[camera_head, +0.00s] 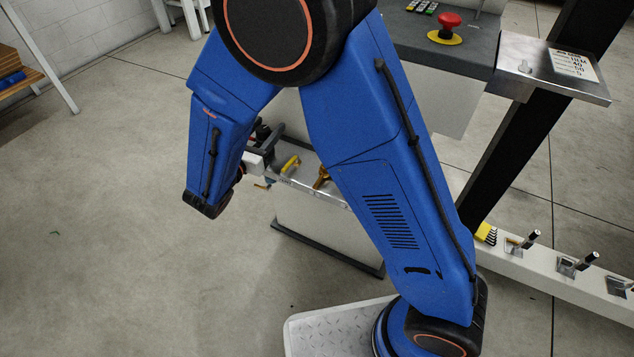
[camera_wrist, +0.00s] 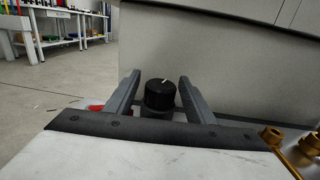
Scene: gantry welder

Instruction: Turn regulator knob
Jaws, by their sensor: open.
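The regulator knob (camera_wrist: 160,94) is a black round knob with a white pointer mark on its top. In the wrist view it stands between the two grey fingers of my gripper (camera_wrist: 158,90), with a visible gap on each side. My gripper is open and does not appear to touch the knob. In the head view my gripper (camera_head: 262,150) is partly seen beside my blue arm, over a bench with small items. The knob cannot be made out clearly in that view.
Brass fittings (camera_wrist: 285,145) sit at the lower right of the wrist view. In the head view, a yellow item (camera_head: 290,163) lies near my gripper. A red emergency button (camera_head: 447,25) is on the grey console, and a clamp rail (camera_head: 560,275) runs at right.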

